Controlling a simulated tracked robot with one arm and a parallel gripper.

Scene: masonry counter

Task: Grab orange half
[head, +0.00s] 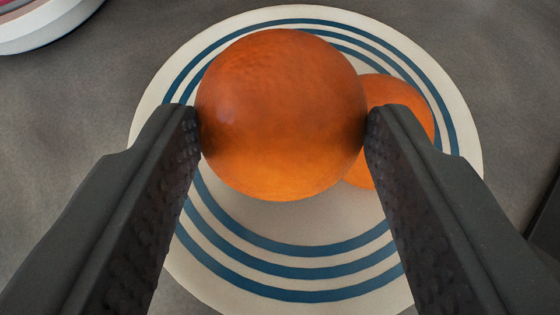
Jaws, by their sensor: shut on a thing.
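An orange half (280,115) with its rounded peel facing the camera is between the fingers of my gripper (283,118). Both fingertips touch its sides, so the gripper is shut on it. Its cut face is hidden. It is in front of a cream plate with blue rings (290,225); I cannot tell whether it still touches the plate. A second orange piece (405,105) lies on the plate behind it to the right, partly hidden by the held half and the right finger.
The plate stands on a grey masonry counter (80,110). The rim of a white dish (60,32) shows at the top left. A dark edge (547,225) shows at the far right. The counter left of the plate is clear.

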